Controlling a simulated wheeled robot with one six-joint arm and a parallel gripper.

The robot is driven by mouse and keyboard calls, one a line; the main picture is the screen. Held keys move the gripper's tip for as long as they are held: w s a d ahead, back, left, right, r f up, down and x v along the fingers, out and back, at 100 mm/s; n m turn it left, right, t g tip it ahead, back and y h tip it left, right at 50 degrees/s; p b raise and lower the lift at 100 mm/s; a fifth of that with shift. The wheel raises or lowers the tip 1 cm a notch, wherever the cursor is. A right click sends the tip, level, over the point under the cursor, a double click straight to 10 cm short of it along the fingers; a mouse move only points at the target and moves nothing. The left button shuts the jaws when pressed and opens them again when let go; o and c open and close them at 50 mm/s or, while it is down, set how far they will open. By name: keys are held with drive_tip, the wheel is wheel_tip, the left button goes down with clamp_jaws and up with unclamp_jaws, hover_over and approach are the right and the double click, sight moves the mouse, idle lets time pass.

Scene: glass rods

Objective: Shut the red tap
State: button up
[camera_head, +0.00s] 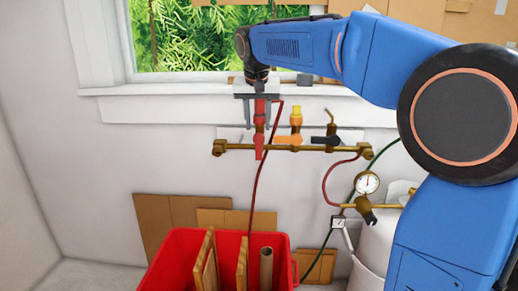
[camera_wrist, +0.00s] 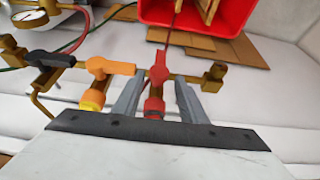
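The red tap (camera_head: 258,146) is at the left part of a brass pipe on the wall. Its lever hangs down, across the pipe. In the wrist view the red tap (camera_wrist: 158,72) is at the centre, with its lever pointing up the picture. My gripper (camera_head: 259,124) comes down from above over the red tap's upper part. In the wrist view my gripper (camera_wrist: 158,88) is open, with one finger on each side of the red tap and gaps visible between. Exact contact cannot be told.
The orange tap (camera_head: 289,141) and black tap (camera_head: 325,141) sit close on the right, levers along the pipe. A pressure gauge (camera_head: 367,183) and red hoses are nearby. A red crate (camera_head: 190,252) with boards stands below. A window sill (camera_head: 180,90) juts out above.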

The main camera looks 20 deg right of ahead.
sight(259, 143)
drive_tip(key=x, duration=1.2)
clamp_jaws()
